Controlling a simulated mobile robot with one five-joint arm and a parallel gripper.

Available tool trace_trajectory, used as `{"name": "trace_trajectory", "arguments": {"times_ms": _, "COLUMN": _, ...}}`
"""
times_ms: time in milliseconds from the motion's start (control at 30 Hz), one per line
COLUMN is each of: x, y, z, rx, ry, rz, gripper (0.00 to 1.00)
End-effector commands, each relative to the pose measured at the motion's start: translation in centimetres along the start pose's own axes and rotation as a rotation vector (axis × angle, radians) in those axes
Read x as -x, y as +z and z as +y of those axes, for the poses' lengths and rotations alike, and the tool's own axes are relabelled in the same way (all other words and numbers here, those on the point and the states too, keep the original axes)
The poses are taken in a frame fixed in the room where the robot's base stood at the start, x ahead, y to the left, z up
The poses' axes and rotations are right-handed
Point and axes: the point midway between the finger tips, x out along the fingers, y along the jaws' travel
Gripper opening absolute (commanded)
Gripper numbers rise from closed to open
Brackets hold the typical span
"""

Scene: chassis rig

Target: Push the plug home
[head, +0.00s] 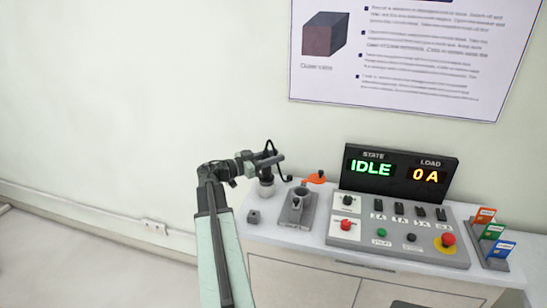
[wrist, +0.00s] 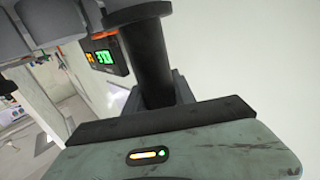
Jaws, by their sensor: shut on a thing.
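My gripper (head: 266,167) is at the end of my raised arm, over the left part of the bench. In the wrist view a dark round cylinder, seemingly the plug's handle (wrist: 149,58), stands against a dark pad at my gripper (wrist: 140,120), which is shut on it. In the head view the plug is too small and dark to separate clearly from my gripper. A grey round holder (head: 266,188) is just below my gripper; I cannot tell whether the plug touches it. A grey block with a round socket (head: 299,195) stands to the right. The plug's lower end is hidden.
A control panel (head: 393,236) with switches and buttons is on the right. Its display (head: 397,177) reads IDLE and 0 A. An orange piece (head: 315,178) lies behind the socket block. A small grey block (head: 254,216) is at left. Coloured cards (head: 492,235) stand far right.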

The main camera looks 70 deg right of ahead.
Motion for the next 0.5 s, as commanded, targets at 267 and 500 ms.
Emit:
{"name": "trace_trajectory", "arguments": {"times_ms": 267, "x": 0.0, "y": 0.8, "z": 0.0, "rx": 0.000, "ry": 0.000, "rz": 0.001, "gripper": 0.00}}
{"name": "trace_trajectory", "arguments": {"times_ms": 500, "x": 0.0, "y": 1.4, "z": 0.0, "rx": 0.000, "ry": 0.000, "rz": 0.001, "gripper": 0.00}}
